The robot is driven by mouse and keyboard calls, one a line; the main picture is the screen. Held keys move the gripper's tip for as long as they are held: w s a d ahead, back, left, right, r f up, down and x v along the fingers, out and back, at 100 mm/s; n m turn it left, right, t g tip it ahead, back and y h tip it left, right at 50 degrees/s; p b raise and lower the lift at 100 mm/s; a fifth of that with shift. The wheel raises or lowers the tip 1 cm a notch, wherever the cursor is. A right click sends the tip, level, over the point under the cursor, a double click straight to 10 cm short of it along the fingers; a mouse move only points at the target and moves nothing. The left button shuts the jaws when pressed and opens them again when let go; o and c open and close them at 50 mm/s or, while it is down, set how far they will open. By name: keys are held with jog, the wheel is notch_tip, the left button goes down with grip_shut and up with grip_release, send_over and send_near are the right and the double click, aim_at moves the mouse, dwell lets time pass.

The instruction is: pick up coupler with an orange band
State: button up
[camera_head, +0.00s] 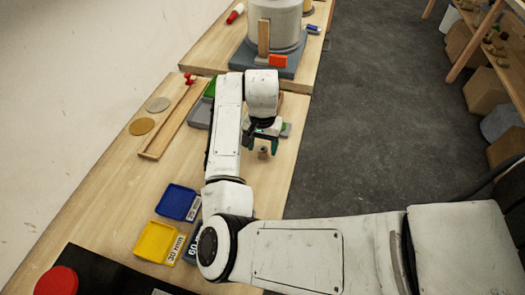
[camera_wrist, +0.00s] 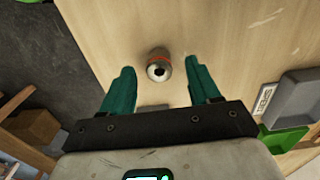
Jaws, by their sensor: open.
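The coupler with an orange band (camera_wrist: 158,65) stands on the wooden bench top, its round end facing the wrist camera and an orange-red band near its far side. In the head view the coupler (camera_head: 263,153) is a small brownish-grey cylinder just beyond my gripper's tips. My gripper (camera_wrist: 162,82) has two green fingers spread wide apart. The coupler appears between and slightly past the fingertips in the wrist view, with no finger touching it. The gap between the fingers holds nothing. In the head view my gripper (camera_head: 262,143) is partly hidden by my wrist.
A blue bin (camera_head: 177,202) and a yellow bin (camera_head: 157,243) sit at the near left. A long wooden tray (camera_head: 165,135) lies farther back. A grey cylinder on a base (camera_head: 275,25) stands at the far end. Bench right of the coupler is clear up to its edge.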

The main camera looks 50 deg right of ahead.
jog(key=shift+f, duration=1.15)
jog(key=c, duration=1.1)
jog(key=shift+r, duration=0.1)
jog(key=shift+r, duration=0.45)
notch_tip(320, 180, up, 2)
jog(key=shift+r+b, duration=0.1)
jog(key=shift+b, duration=0.25)
jog(key=s+d+r+p, duration=0.2)
jog(key=s+r, duration=0.8)
jog(key=s, duration=0.4)
jog(key=shift+d, duration=0.2)
